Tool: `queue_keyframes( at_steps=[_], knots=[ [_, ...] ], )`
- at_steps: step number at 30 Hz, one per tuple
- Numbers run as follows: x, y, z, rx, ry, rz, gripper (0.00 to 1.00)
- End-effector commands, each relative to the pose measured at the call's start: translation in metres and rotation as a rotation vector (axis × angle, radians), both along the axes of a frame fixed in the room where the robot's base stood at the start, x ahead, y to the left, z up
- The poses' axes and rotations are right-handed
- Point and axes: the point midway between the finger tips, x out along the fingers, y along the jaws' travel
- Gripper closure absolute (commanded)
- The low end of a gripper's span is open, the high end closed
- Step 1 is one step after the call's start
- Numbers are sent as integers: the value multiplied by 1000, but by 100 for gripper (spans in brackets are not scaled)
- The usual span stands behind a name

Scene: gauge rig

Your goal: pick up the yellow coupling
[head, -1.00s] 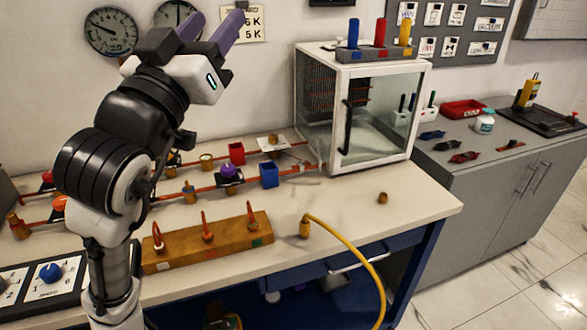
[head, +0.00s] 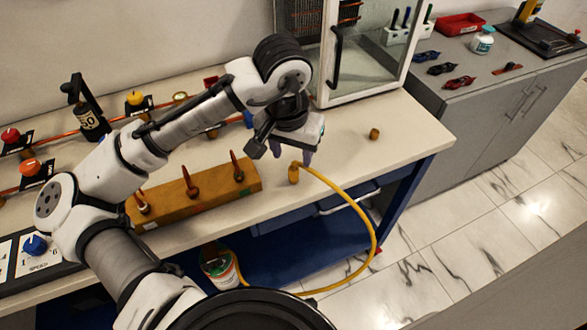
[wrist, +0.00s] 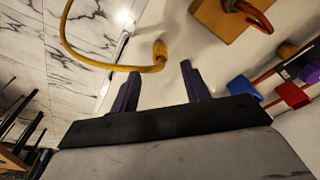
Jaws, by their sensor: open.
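The yellow coupling (head: 294,173) is the brass-coloured end of a yellow hose (head: 362,212) and stands near the bench's front edge. My gripper (head: 292,156) is open and points down, just behind and above the coupling in the head view. In the wrist view the coupling (wrist: 160,52) shows beyond the gap between the two purple fingers (wrist: 158,70), apart from both, with nothing held. The hose runs off the bench edge towards the floor.
A wooden block (head: 205,195) with several upright hooks stands left of the coupling. A small brass fitting (head: 374,134) stands to the right. A glass-fronted cabinet (head: 370,80) stands behind. The bench (head: 345,165) between coupling and fitting is clear.

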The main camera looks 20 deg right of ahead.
Motion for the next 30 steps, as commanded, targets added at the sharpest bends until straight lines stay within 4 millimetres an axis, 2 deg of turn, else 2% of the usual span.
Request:
queue_keyframes(
  at_steps=[3, 11, 19, 27, 28, 30],
  knots=[
    [2, -1, -15, -1, 1, 1, 53],
    [3, -3, -33, -1, 0, 0, 53],
    [7, -7, -68, -3, 0, -1, 53],
    [8, -8, -73, -4, -2, -2, 53],
    [8, -8, -73, -4, -2, -2, 55],
    [8, -8, -72, -4, -2, -2, 64]
  ],
)
